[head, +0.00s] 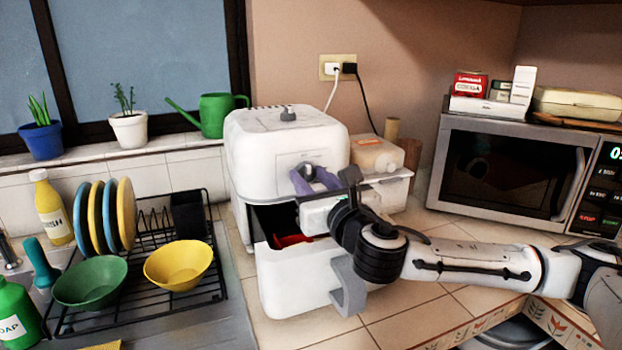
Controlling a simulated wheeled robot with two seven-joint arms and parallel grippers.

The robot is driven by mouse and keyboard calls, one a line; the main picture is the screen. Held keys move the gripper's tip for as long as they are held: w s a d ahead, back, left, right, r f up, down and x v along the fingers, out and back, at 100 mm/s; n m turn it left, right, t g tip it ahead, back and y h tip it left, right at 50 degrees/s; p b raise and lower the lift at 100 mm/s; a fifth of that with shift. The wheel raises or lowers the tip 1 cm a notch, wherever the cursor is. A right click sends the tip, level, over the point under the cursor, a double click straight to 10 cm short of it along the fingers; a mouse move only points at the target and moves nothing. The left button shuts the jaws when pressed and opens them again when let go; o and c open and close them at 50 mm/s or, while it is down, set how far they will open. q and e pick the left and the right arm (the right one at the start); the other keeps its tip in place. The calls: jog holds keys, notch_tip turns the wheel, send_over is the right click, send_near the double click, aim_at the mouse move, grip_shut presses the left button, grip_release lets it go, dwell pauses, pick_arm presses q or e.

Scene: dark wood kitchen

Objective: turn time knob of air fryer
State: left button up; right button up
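The white air fryer (285,150) stands on the tiled counter, with a small dark knob (288,115) on its top. Its drawer (290,285) is pulled out, with a grey handle (348,288) and something red (291,240) inside. My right gripper (311,176) is at the upper front face, just above the drawer. Its two purplish fingers show a little apart there, around a small spot on the face. The time knob cannot be made out clearly; the fingers cover that area. I cannot tell whether they hold it. My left gripper is not in view.
A microwave (510,165) stands at the right with boxes on top. A dish rack (205,280) with plates and bowls is at the left. Counter tiles right of the drawer are clear.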

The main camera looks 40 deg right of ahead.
jog(key=shift+c, duration=0.4)
jog(key=m, duration=0.2)
jog(key=shift+m, duration=0.4)
jog(key=shift+m+p, duration=0.3)
jog(key=shift+m, duration=1.6)
jog(key=o, duration=1)
jog(key=shift+o, duration=0.2)
jog(key=shift+s, duration=0.15)
